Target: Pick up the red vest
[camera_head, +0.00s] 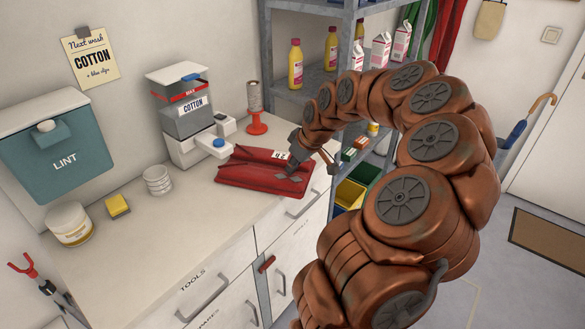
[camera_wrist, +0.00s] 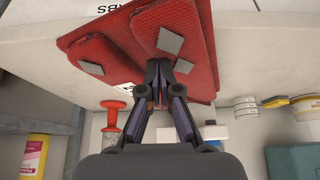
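My gripper (camera_head: 291,170) is low over the vest's right part, pointing down. In the wrist view my gripper (camera_wrist: 169,72) has its fingertips close together at the vest, with reddish material between them. It looks shut on a fold of the vest. The vest still appears to rest on the counter. The exact contact is partly hidden by the fingers.
White stacked cups (camera_head: 157,181), a yellow sponge (camera_head: 118,205) and a jar (camera_head: 68,224) stand to the left. A metal shelf (camera_head: 310,80) with bottles stands behind. The front counter is clear.

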